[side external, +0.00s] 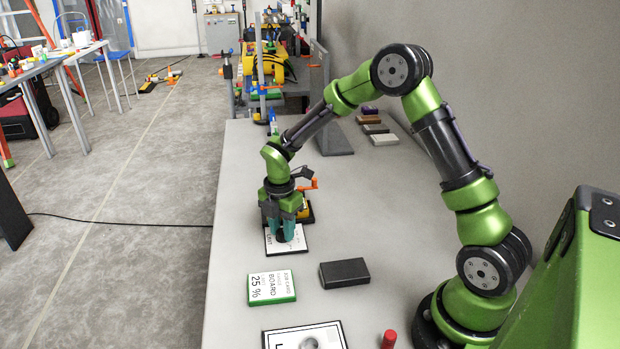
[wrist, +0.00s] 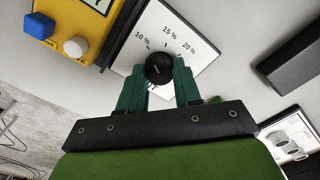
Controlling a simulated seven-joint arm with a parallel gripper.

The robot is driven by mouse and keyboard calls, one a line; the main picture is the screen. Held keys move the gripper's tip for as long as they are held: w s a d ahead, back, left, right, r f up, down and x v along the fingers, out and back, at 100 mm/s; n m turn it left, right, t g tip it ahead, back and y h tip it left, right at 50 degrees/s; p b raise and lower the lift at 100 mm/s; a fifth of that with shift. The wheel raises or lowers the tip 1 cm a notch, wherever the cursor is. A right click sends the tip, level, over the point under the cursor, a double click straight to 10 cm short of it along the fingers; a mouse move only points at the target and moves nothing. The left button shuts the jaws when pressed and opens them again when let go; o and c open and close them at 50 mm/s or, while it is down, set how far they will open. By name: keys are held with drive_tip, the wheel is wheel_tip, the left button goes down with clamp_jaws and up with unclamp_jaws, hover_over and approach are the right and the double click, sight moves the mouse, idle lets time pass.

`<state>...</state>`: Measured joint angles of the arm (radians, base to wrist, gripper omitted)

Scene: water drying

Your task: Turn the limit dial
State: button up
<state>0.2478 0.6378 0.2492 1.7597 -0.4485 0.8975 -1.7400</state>
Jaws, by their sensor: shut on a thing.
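The limit dial is a black round knob (wrist: 159,68) on a white plate (wrist: 201,54) printed with 10 %, 15 % and 20 % marks. A light pointer line shows on the knob; the exact mark it points to is hard to tell. My gripper (wrist: 160,82) is shut on the knob, with one teal finger on each side. In the side external view my gripper (side external: 283,232) points down over the white plate (side external: 291,246), and its fingers hide most of the knob. A green-edged card (side external: 272,287) reading BOARD and 25 % lies nearer on the table.
A black block (side external: 344,273) lies right of the card. A yellow device with a blue button (wrist: 38,25) and white knob (wrist: 76,46) sits beside the plate. A red cylinder (side external: 389,340) and a black-framed sign (side external: 304,337) are at the near edge.

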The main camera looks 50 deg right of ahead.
drive_tip(key=m, duration=1.8)
drive_tip(key=shift+m, duration=0.4)
drive_tip(key=m, duration=0.6)
drive_tip(key=shift+m, duration=0.3)
drive_tip(key=o, duration=1)
drive_tip(key=shift+o, duration=0.2)
wheel_tip(320, 180, up, 17)
